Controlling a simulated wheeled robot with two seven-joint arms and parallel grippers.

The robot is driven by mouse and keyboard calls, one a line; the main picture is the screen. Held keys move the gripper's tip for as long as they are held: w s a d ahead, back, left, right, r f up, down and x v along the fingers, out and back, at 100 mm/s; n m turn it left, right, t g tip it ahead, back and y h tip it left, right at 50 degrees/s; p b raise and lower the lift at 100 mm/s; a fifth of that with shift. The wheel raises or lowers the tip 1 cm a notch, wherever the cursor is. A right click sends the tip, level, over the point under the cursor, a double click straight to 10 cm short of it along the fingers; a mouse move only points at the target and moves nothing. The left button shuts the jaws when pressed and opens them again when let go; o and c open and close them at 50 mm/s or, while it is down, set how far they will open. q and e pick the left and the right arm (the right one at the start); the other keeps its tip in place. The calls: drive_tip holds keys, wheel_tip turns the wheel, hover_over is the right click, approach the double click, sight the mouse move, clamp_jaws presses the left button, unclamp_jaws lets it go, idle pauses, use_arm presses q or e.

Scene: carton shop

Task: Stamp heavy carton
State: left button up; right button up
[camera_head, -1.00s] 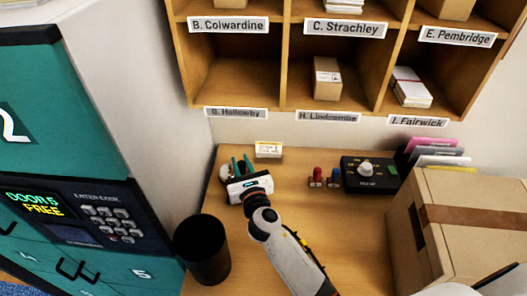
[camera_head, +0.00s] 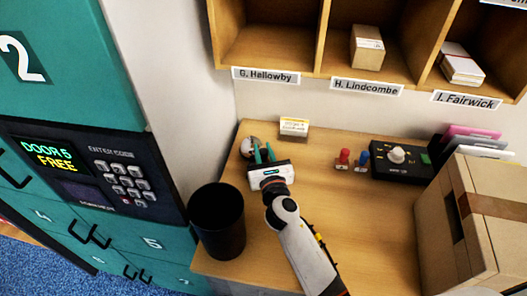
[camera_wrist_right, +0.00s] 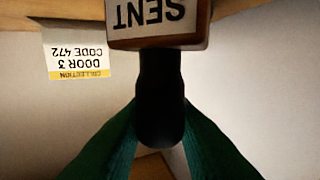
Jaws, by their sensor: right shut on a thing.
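My right gripper (camera_head: 264,154) is over the far left part of the wooden desk, its green fingers pointing toward the back wall. In the right wrist view the fingers are shut on the black handle of a stamp (camera_wrist_right: 160,95). Its brown block carries a label reading SENT, upside down in that view; in the head view the stamp is mostly hidden. A large brown carton (camera_head: 475,238) with a tape strip stands at the desk's right, apart from the gripper. My left gripper is not in view.
A collection card (camera_head: 294,127) reads DOOR 3, CODE 472 in the wrist view (camera_wrist_right: 78,55). Small red (camera_head: 343,158) and blue (camera_head: 362,160) items stand beside a black dial box (camera_head: 402,162). A black bin (camera_head: 217,222) is at left, near teal lockers (camera_head: 60,85). Mid-desk is clear.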

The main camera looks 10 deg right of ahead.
idle(0.4)
drive_tip(key=shift+f+b, duration=0.5)
drive_tip(key=shift+f, duration=0.1)
idle(0.8)
wheel_tip(320, 180, up, 7)
drive_tip(key=p, duration=0.7)
drive_tip(key=shift+r, duration=0.1)
drive_tip(key=shift+s, duration=0.1)
